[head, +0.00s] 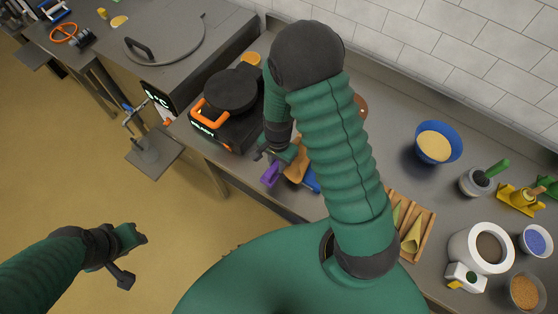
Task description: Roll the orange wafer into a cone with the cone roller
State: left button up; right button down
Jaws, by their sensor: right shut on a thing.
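My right gripper (274,156) is low over the counter in front of the waffle iron, shut on a purple handle (270,174). The handle seems to belong to the cone roller, but my gripper and arm hide most of it. An orange-brown piece (297,162) lies right beside the gripper; I cannot tell whether it is the wafer or part of the roller. A blue piece (312,180) shows beside it, partly behind my arm. An orange disc (250,58) lies behind the iron. My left gripper (128,256) hangs over the floor, apart from everything; its jaw opening is unclear.
The black waffle iron (229,100) with its orange handle stands left of my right gripper. A brown round thing (361,105) shows partly behind my arm. A wooden rack (427,222) holds cones. A blue bowl (435,142) and several tubs stand at right.

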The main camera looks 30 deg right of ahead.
jog(key=shift+a+f, duration=0.1)
jog(key=shift+a, duration=0.05)
jog(key=shift+w+d+f, duration=0.1)
jog(key=shift+d+f, duration=0.15)
jog(key=shift+d, duration=0.35)
jog(key=shift+s+d, duration=0.2)
jog(key=shift+s+a, duration=0.15)
jog(key=shift+s, duration=0.1)
jog(key=shift+a, duration=0.25)
jog(key=shift+s+d, duration=0.4)
jog(key=shift+d, duration=0.1)
pick_arm(q)
jog(key=shift+d+f, duration=0.1)
jog(key=shift+d, duration=0.2)
jog(key=shift+w+a, duration=0.1)
jog(key=shift+a, duration=0.1)
pick_arm(e)
jog(key=shift+s+a, duration=0.1)
jog(key=shift+s, duration=0.1)
